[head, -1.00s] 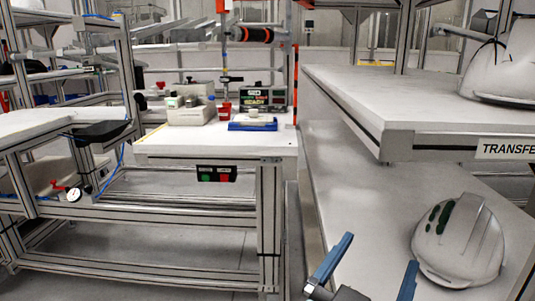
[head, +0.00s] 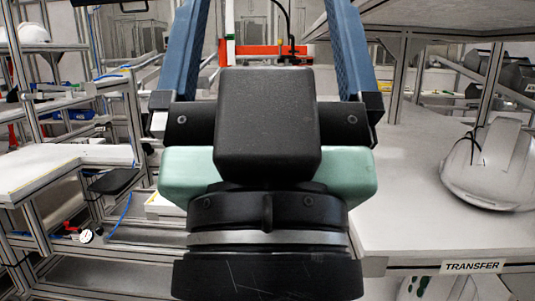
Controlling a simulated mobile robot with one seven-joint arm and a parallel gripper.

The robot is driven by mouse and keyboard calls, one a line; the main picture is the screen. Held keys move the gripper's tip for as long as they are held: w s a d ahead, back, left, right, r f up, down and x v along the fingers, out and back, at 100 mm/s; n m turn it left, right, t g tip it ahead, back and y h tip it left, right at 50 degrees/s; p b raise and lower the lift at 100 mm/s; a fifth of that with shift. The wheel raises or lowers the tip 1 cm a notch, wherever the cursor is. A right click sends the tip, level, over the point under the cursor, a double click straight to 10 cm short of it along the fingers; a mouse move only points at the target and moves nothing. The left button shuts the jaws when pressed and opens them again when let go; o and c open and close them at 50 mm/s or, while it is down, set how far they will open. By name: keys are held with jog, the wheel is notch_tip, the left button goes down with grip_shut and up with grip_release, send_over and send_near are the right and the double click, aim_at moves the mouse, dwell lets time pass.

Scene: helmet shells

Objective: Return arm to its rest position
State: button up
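My gripper (head: 268,30) fills the middle of the head view, raised and pointing up and away from me. Its two blue fingers stand wide apart with nothing between them, so it is open and empty. The fingertips run out at the top edge of the picture. My wrist and the gripper body hide much of the scene behind them.
A white helmet shell (head: 492,172) sits on the upper white shelf marked TRANSFER (head: 415,215) at right. Part of another shell (head: 428,284) shows below that shelf. At left stands a white-topped bench (head: 40,165) on metal framing. Another white shell (head: 34,31) is at the far left top.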

notch_tip(320, 180, up, 24)
jog(key=p, duration=2.2)
jog(key=shift+r, duration=0.15)
